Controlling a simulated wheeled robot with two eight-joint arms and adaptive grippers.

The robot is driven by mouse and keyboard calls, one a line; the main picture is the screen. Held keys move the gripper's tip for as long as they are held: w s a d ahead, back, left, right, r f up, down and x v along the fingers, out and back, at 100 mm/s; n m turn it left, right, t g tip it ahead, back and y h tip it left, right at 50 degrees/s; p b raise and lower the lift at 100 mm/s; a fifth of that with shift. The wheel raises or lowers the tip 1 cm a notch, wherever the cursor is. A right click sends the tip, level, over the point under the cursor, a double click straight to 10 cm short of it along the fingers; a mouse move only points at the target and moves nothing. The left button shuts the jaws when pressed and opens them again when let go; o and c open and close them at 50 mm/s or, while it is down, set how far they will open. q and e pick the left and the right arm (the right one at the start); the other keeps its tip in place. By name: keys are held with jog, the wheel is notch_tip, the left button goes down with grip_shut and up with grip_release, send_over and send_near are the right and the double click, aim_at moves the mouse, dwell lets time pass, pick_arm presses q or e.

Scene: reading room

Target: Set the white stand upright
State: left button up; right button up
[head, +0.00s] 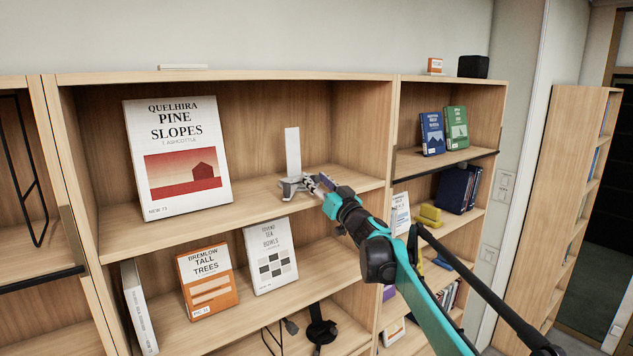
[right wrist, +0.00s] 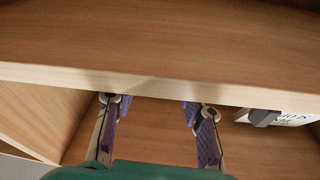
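The white stand (head: 293,150) shows in the head view as a narrow white upright panel on the upper shelf of the middle bookcase, right of the large book. Its lower part is partly hidden by my right gripper (head: 306,186), which is close in front of it. I cannot tell whether they touch. In the right wrist view, the two fingers of my right gripper (right wrist: 153,106) are well apart, with nothing seen between them. The stand is not clearly visible there. My left gripper is not in view.
The Pine Slopes book (head: 178,155) leans at the shelf's left. Two books (head: 208,282) (head: 271,256) and a black object (head: 318,328) are below. The shelf's front edge (right wrist: 150,86) crosses the wrist view. Bare shelf board (head: 350,180) lies right of the stand.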

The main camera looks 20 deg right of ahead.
jog(key=shift+s, duration=0.1)
jog(key=v, duration=1.1)
jog(key=shift+s+d+f, duration=0.15)
jog(key=shift+s+f, duration=0.05)
jog(key=shift+s, duration=0.15)
jog(key=s+a+f+n+g+y+b, duration=0.1)
jog(key=s+a+f+g+b, duration=0.35)
jog(key=f, duration=0.65)
jog(key=s+a+f+g+b, duration=0.1)
jog(key=s+a+f+b, duration=0.55)
jog(key=f, duration=0.45)
jog(key=s+a+f+n+g+y+b, duration=0.1)
jog(key=s+a+f+g+b, duration=0.2)
jog(key=s+a+f+b, duration=0.5)
jog(key=s+d+f+m+g+h+b, duration=0.1)
jog(key=s+d+f+h+b, duration=0.1)
jog(key=f, duration=1)
jog(key=s+d+f+m+g+h+b, duration=0.1)
jog(key=s+d+f+g+h+b, duration=0.1)
jog(key=s+f+b, duration=0.4)
jog(key=s+d+f+m+g+h+b, duration=0.1)
jog(key=s+d+f+h+b, duration=0.2)
jog(key=f, duration=1.5)
jog(key=s+d+b, duration=0.2)
jog(key=s, duration=0.3)
jog(key=shift+s+d, duration=0.2)
jog(key=shift+s, duration=0.15)
